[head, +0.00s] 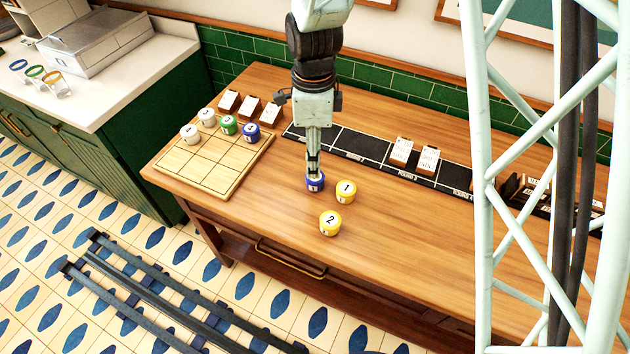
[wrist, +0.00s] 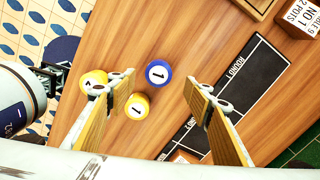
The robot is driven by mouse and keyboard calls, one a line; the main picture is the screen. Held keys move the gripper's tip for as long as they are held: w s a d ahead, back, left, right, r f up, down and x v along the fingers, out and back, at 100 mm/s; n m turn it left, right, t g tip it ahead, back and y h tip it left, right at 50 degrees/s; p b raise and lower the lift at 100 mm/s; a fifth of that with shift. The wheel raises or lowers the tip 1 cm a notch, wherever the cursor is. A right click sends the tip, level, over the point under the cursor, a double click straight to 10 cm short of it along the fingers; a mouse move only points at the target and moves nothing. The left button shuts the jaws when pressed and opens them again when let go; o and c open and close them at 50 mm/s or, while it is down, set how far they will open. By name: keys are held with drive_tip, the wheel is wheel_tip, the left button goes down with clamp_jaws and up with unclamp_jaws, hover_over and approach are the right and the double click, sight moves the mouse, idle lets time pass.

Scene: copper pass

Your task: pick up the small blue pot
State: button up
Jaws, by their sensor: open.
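A small blue pot (head: 315,184) with a white numbered lid stands upright on the wooden table, directly below my gripper (head: 314,168). In the wrist view the blue pot (wrist: 158,74) shows a 1 on its lid and lies in the gap between the two fingertips. My gripper (wrist: 163,82) is open and empty, pointing down. I cannot tell whether its tips reach below the lid. Another blue pot (head: 251,132) stands on the gridded board at the left.
Two yellow pots, one marked 1 (head: 345,192) and one marked 2 (head: 330,223), stand close by. The gridded wooden board (head: 205,180) holds white and green pots. A black strip (head: 360,146) with cards runs behind. The table's front right is clear.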

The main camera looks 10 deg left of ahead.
sight(315, 181)
drive_tip(key=shift+f, duration=1.7)
drive_tip(key=shift+f, duration=0.15)
drive_tip(key=shift+s+f+b, duration=0.1)
drive_tip(key=shift+f+b, duration=0.2)
drive_tip(key=shift+f, duration=2.15)
drive_tip(key=c, duration=1)
